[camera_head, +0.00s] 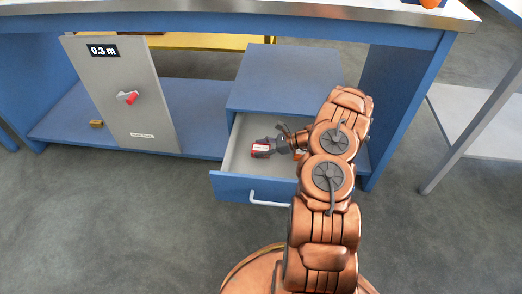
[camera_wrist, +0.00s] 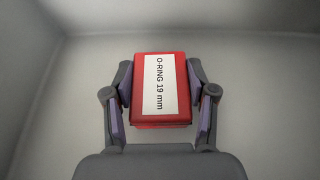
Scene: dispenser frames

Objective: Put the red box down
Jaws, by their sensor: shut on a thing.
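The red box (camera_wrist: 138,95) has a white label reading "O-RING 19 mm". In the wrist view it sits between the two fingers of my gripper (camera_wrist: 160,92), one finger pressed on each side. In the head view the red box (camera_head: 261,148) and my gripper (camera_head: 268,146) are inside the open drawer (camera_head: 238,186) of the blue cabinet. The grey drawer floor (camera_wrist: 255,110) shows around the box. I cannot tell whether the box touches it.
The drawer's blue front with a white handle (camera_head: 268,201) faces me, and its walls are close around my gripper. A grey panel (camera_head: 95,75) marked "0.3 m" stands at left. A blue workbench (camera_head: 260,24) spans above. An orange item (camera_head: 430,3) lies on the bench top.

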